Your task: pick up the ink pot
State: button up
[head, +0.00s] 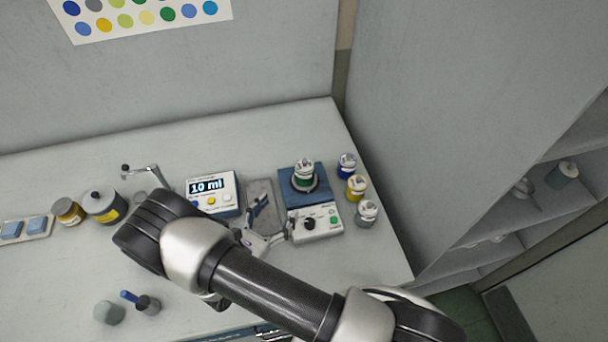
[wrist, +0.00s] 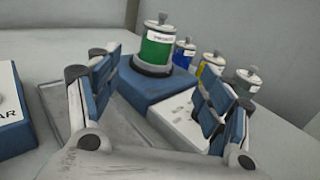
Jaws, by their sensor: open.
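A green ink pot (head: 304,175) with a silver lid and white label stands upright on the blue-topped device (head: 327,219), in a dark ring at its base. In the wrist view the green pot (wrist: 157,46) stands beyond and between my open fingers. My gripper (head: 272,214) is open and empty, left of and nearer than the device; its blue-padded fingers also show in the wrist view (wrist: 160,82). Blue (head: 347,165), yellow (head: 356,187) and grey (head: 367,212) pots stand on the table to the right of the device. My gripper touches none of the pots.
A dispenser reading "10 ml" (head: 212,192) stands left of my gripper, with a grey tray (head: 260,190) between it and the device. Dark and amber jars (head: 69,211) stand further left. A wall closes off the back; shelves (head: 540,212) stand right.

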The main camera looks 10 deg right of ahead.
aim_at(299, 178)
jog(key=b+x, duration=0.1)
jog(key=x, duration=0.8)
jog(key=shift+w+d+f, duration=0.1)
jog(key=shift+w+d, duration=0.15)
jog(key=shift+w+b+x, duration=0.2)
jog(key=shift+b+x, duration=0.6)
jog(key=shift+x, duration=2)
jog(key=shift+a, duration=0.2)
jog(key=shift+c, duration=0.4)
jog(key=c, duration=1.3)
